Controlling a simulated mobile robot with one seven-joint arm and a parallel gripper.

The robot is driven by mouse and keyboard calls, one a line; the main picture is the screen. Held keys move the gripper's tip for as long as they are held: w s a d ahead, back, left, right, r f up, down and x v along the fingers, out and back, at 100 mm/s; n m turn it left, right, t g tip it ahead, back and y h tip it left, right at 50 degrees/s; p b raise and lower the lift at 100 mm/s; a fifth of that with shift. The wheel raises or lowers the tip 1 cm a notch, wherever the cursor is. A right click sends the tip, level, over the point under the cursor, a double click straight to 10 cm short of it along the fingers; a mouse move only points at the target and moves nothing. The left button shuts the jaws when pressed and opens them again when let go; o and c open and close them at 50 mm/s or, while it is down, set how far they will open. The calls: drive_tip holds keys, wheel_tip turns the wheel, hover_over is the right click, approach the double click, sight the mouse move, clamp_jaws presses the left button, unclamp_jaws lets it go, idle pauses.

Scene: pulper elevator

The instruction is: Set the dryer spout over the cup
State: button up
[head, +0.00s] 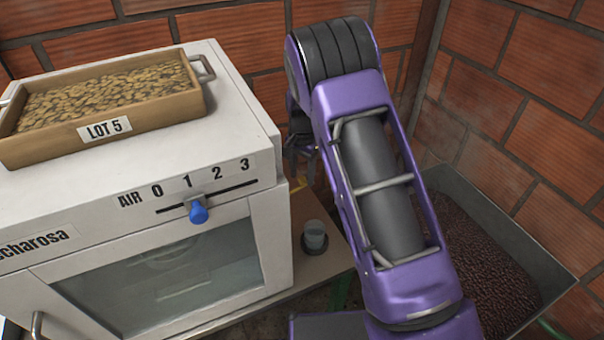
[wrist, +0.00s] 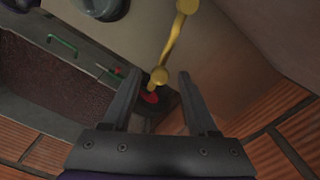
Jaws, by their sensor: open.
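The dryer is a white box (head: 110,190) with a glass door and an AIR slider, at the left of the head view. The cup (head: 314,235) stands upright on a dark round base on the ledge beside the dryer. Contact cannot be told. In the head view my gripper (head: 301,150) is partly hidden behind the dryer's right side.
A tray of beans marked LOT 5 (head: 108,122) sits on the dryer. The blue slider knob (head: 198,212) is near 1. A metal bin of dark cherries (head: 480,260) is at the right. Brick walls (head: 520,140) close off the back and right. A small red part (wrist: 150,98) lies beyond my fingers.

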clamp_jaws()
idle(1.4)
